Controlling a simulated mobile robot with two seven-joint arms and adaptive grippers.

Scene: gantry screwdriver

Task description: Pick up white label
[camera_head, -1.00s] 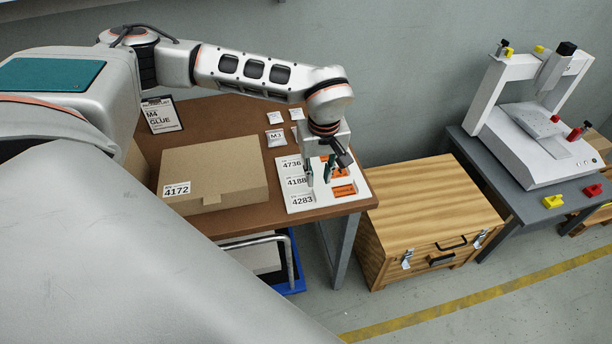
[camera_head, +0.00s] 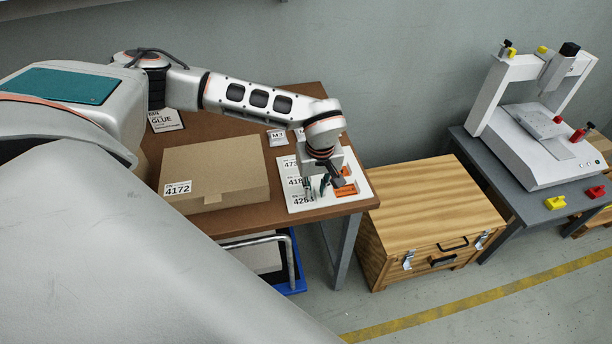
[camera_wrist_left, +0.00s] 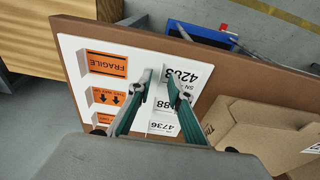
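White labels with black numbers lie in a column on a white board (camera_head: 355,200) at the table's right end. The 4283 label (camera_head: 302,202) is nearest the front edge, with the 4188 label (camera_head: 295,183) and 4736 label (camera_head: 289,164) behind it. In the left wrist view the 4283 label (camera_wrist_left: 187,75) is beside the fingertips. My left gripper (camera_head: 316,192) points down over the board, fingers partly apart; its tips show a narrow gap (camera_wrist_left: 155,73) in the wrist view. No label is visibly held. Contact with the board is unclear. My right gripper is out of view.
Orange labels (camera_wrist_left: 106,64) share the board. A cardboard box (camera_head: 215,173) with a 4172 label stands to its left, and small M3 packets (camera_head: 277,137) lie behind. A wooden crate (camera_head: 430,210) is right of the table, near a gantry machine (camera_head: 540,140).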

